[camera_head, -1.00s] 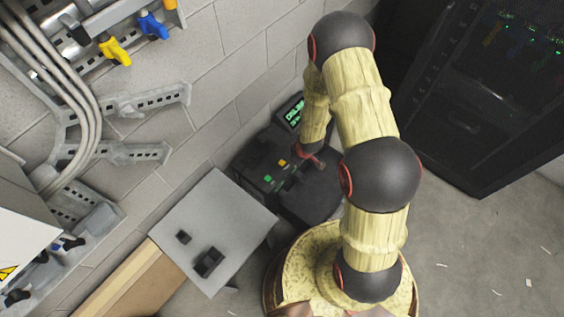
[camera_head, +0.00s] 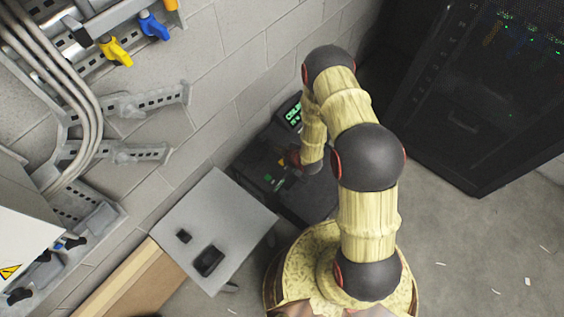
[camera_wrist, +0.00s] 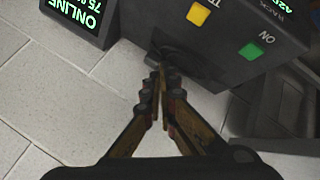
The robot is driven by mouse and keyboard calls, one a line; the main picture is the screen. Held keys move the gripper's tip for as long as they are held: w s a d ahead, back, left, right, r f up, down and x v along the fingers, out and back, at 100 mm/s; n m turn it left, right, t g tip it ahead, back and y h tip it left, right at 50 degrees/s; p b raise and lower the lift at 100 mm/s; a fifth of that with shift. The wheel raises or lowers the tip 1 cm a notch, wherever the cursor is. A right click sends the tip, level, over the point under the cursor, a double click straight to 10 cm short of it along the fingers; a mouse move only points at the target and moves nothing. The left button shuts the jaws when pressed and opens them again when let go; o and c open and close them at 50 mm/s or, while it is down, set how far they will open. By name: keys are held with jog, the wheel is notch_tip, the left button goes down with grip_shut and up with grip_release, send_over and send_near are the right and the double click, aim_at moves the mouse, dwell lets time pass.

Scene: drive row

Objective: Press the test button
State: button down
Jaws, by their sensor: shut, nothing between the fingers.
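The yellow test button (camera_wrist: 199,15) sits on a dark box (camera_wrist: 165,22) at the top of the wrist view, with a partly cut-off label beside it starting "TE". A green button (camera_wrist: 251,50) marked ON is to its right. My gripper (camera_wrist: 160,62) is shut and empty, its tips overlapping the box's lower edge in the picture, below and left of the yellow button. Whether the tips touch the box cannot be told.
A screen reading ONLINE (camera_wrist: 80,14) stands beside the box. A grey table (camera_head: 215,215) with two small black items is nearby. A black server rack (camera_head: 480,110) stands at right. Cables and brackets (camera_head: 130,105) line the wall at left. The floor at lower right is mostly clear.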

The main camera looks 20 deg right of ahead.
aim_at(281, 163)
jog(key=shift+f, duration=0.1)
jog(key=shift+f+b, duration=2.95)
jog(key=shift+f, duration=1.35)
jog(key=shift+f, duration=0.1)
jog(key=shift+f+b, duration=0.3)
jog(key=shift+b, duration=0.1)
jog(key=shift+f+b, duration=0.4)
jog(key=shift+f, duration=0.05)
jog(key=shift+r, duration=0.1)
jog(key=shift+r+p, duration=0.55)
jog(key=shift+r, duration=0.25)
jog(key=shift+r, duration=0.1)
